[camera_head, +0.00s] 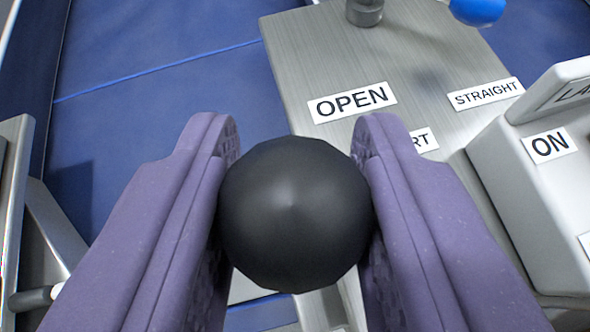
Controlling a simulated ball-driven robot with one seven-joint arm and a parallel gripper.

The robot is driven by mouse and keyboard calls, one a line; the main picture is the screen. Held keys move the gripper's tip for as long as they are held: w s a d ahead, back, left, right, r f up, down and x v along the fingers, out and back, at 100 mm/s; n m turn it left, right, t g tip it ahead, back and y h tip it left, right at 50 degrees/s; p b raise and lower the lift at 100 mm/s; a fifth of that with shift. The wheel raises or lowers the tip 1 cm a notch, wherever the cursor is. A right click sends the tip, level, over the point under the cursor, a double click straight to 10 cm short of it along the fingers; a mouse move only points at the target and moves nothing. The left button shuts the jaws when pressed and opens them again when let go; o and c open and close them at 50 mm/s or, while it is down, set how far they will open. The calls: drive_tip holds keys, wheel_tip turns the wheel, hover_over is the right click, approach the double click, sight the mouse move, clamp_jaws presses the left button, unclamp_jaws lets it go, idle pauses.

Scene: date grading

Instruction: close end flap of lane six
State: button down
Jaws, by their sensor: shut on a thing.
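My gripper (295,208) has two purple fingers, shut on a round black knob (293,205). The knob fills the gap between the fingertips, and both pads touch its sides. The knob hides what lies under it, so I cannot see what it is fixed to. A white label reading "OPEN" (352,102) sits on a grey metal plate (300,55) just beyond the knob. I cannot make out the flap itself or a lane number.
A "STRAIGHT" label (486,93) and a partly hidden label ending "RT" (423,140) are on the plate. A blue ball knob (477,9) is at the top. A light grey box with an "ON" label (549,145) stands right. Blue surface (165,110) lies left.

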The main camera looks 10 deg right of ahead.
drive_tip(key=shift+s+f+b, duration=0.1)
drive_tip(key=shift+s+f, duration=0.3)
drive_tip(key=shift+s, duration=0.5)
drive_tip(key=shift+s+f+b, duration=0.15)
drive_tip(key=shift+s+f, duration=0.2)
drive_tip(key=shift+s, duration=0.5)
drive_tip(key=shift+s+f+b, duration=0.1)
drive_tip(key=shift+s+f, duration=0.3)
drive_tip(key=shift+s, duration=0.5)
drive_tip(key=c, duration=0.8)
unclamp_jaws()
drive_tip(key=shift+o, duration=0.2)
drive_tip(key=p+v, duration=0.3)
drive_tip(key=v, duration=0.4)
drive_tip(key=shift+s+r, duration=0.2)
drive_tip(key=shift+s, duration=0.15)
